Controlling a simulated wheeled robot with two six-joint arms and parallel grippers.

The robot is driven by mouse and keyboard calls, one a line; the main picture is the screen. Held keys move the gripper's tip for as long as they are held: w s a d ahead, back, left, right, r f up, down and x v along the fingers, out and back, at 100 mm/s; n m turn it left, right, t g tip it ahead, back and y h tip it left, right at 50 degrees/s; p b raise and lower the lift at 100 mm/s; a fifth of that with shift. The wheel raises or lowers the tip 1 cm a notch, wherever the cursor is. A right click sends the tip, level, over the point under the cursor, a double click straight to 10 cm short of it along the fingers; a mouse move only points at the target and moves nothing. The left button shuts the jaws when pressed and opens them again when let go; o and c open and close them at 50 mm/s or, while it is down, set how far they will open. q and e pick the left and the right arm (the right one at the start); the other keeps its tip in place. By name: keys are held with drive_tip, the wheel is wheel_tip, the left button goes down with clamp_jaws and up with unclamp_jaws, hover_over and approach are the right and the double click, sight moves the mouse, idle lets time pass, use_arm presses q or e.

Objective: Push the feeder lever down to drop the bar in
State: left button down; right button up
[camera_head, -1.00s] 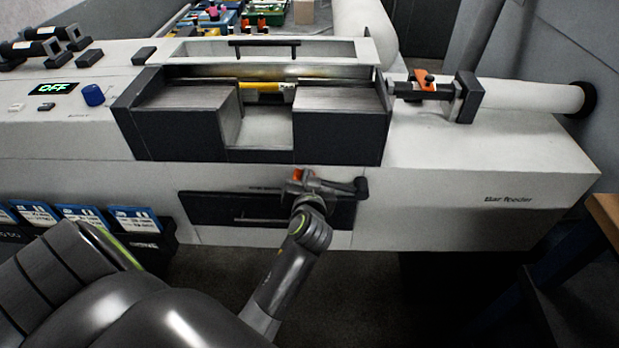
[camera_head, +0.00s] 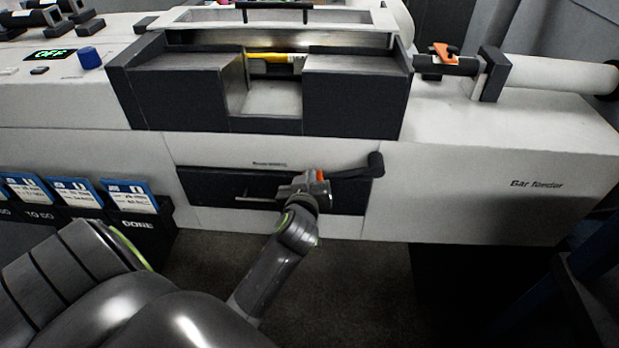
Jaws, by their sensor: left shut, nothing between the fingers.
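The feeder lever (camera_head: 354,172) is a dark bar with a black upright knob at its right end. It sits on the front of the white bar feeder (camera_head: 480,165), over a dark panel, and tilts slightly up toward the right. My left gripper (camera_head: 308,183) is shut and empty, left of the knob and close to the lever's left end. It hides part of the panel behind it; I cannot tell whether it touches the lever. A small orange patch shows beside the gripper. A yellow bar (camera_head: 275,57) lies in the recess on top of the feeder. My right gripper is out of view.
Dark blocks (camera_head: 355,95) flank the recess. A control panel with a green OFF display (camera_head: 47,54) and blue knob (camera_head: 88,57) is at left. Blue-and-white cards (camera_head: 130,195) stand in dark holders below. A clamp with an orange knob (camera_head: 446,52) is at upper right.

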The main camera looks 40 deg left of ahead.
use_arm(q)
drive_tip(key=shift+f, duration=0.35)
drive_tip(key=shift+r, duration=0.1)
idle(0.3)
